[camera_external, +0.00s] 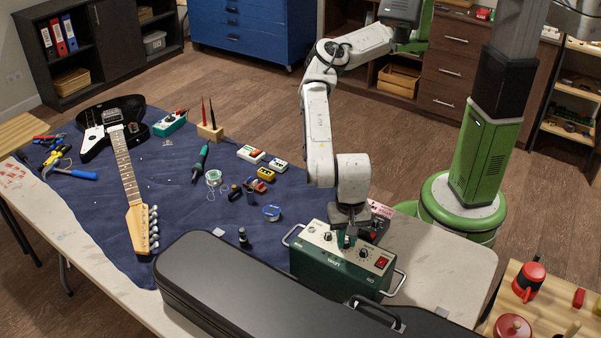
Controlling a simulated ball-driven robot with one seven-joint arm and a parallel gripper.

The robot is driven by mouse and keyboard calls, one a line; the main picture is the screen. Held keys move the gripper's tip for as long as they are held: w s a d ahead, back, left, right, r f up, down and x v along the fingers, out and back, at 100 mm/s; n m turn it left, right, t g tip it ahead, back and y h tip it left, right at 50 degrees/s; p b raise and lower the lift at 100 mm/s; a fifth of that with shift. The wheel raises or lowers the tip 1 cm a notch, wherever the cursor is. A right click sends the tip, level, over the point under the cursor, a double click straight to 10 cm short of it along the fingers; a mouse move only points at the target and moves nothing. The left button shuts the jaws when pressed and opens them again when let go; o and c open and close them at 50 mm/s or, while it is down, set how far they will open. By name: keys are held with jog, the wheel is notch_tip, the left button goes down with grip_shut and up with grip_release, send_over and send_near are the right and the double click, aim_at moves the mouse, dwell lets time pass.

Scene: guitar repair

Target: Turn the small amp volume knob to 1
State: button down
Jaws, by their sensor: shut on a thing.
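The small amp (322,274) is a dark green box with metal side handles, standing on the table in the external view. Its top panel holds several knobs and a red switch (381,262). My gripper (347,238) reaches down from above onto the middle of this panel. It is shut on a small dark knob there, between a knob to the left (327,237) and a knob to the right (363,253). The fingers partly hide the knob, and its pointer and the panel marks are too small to read.
A black guitar case (225,285) lies close in front of the amp. A black guitar (122,150), a soldering iron (201,163) and several pedals and small parts lie on the blue cloth (180,215). The table's right end (440,258) is mostly clear.

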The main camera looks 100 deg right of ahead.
aim_at(346, 242)
jog(key=shift+r+n, duration=0.1)
jog(key=shift+n, duration=0.2)
jog(key=c, duration=1)
grip_release()
jog(key=shift+c, duration=0.2)
notch_tip(346, 242, up, 11)
jog(key=shift+b, duration=0.4)
